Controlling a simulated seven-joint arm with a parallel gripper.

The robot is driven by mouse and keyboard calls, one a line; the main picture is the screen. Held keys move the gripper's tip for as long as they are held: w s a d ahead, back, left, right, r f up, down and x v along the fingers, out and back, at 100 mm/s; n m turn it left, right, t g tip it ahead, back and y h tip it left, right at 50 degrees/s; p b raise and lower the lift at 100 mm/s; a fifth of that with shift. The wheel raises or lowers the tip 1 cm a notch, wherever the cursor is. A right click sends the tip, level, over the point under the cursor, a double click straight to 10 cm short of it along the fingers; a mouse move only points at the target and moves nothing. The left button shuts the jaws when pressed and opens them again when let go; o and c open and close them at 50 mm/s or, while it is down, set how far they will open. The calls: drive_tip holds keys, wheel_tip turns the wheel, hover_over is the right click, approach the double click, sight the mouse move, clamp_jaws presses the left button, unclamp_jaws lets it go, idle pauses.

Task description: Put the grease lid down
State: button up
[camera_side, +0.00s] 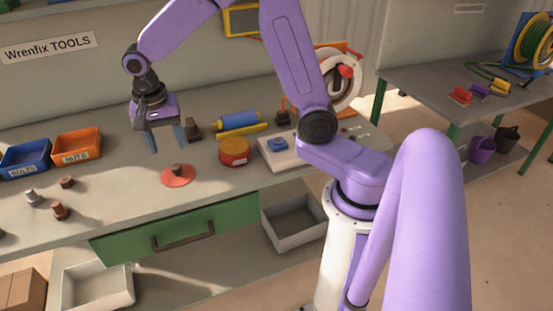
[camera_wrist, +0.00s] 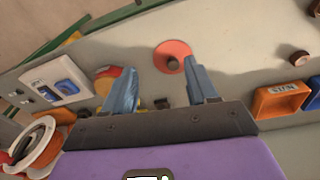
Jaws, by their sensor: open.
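The grease lid (camera_side: 179,176) is a flat orange-red disc with a dark knob, lying on the grey workbench (camera_side: 215,195). The lid also shows in the wrist view (camera_wrist: 172,57), beyond my fingertips. My gripper (camera_side: 167,146) is open and empty, raised above the bench and apart from the lid. In the wrist view its two blue fingers (camera_wrist: 160,78) stand wide apart with nothing between them. A red and yellow tin (camera_side: 235,152) stands to the right of the lid. In the wrist view the tin is partly hidden behind a finger.
A blue bolts bin (camera_side: 25,158) and an orange nuts bin (camera_side: 76,146) stand at the left. Several loose bolts and nuts (camera_side: 61,211) lie in front of them. A white panel with a blue button (camera_side: 279,148) sits right of the tin. Bench around the lid is clear.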

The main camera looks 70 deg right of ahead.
drive_tip(key=s+r+n+y, duration=0.1)
drive_tip(key=s+n, duration=2.2)
drive_tip(key=s, duration=0.4)
drive_tip(key=shift+s+d+r+y, duration=0.25)
drive_tip(key=shift+s+r+y, duration=0.05)
drive_tip(key=shift+s+r, duration=0.1)
